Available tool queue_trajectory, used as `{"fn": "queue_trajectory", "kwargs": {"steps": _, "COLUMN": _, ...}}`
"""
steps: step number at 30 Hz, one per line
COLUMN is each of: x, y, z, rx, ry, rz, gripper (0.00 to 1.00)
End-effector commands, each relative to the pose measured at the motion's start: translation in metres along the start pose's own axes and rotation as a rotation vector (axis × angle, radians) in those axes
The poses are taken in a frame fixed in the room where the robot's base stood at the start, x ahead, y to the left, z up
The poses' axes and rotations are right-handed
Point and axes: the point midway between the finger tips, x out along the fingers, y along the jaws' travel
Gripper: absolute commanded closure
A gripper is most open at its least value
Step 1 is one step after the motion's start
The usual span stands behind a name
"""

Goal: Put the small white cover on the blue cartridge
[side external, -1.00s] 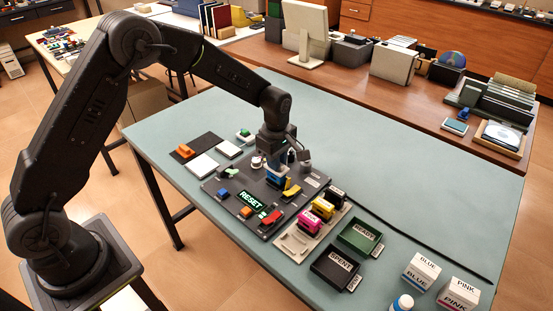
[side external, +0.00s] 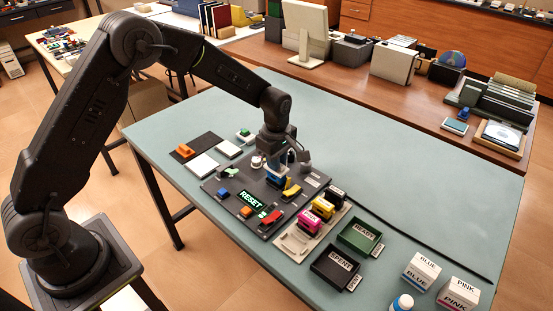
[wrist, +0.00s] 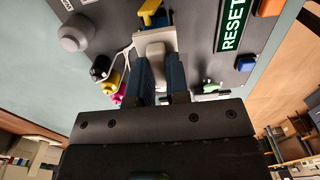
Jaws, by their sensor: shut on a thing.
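My gripper (side external: 277,174) is low over the dark panel (side external: 233,212) in the side external view, pointing down. In the wrist view my gripper (wrist: 158,75) has its blue fingers closed on either side of a pale piece that looks like the small white cover (wrist: 153,49).
A yellow lever (side external: 293,189) is close to my fingers. A pale rack (side external: 297,240) holds black, yellow and magenta cartridges (side external: 307,226), with its near end empty. A green READY tray (side external: 360,237) and a black SPENT tray (side external: 335,269) lie to the right. The table's far side is mostly clear.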

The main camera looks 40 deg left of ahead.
Motion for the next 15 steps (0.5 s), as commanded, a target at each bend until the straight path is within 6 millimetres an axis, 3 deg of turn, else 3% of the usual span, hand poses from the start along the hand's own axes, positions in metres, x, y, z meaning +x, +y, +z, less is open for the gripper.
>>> {"fn": "queue_trajectory", "kwargs": {"steps": 15, "x": 0.0062, "y": 0.0000, "z": 0.0000, "rx": 0.000, "ry": 0.000, "rz": 0.000, "gripper": 1.00}}
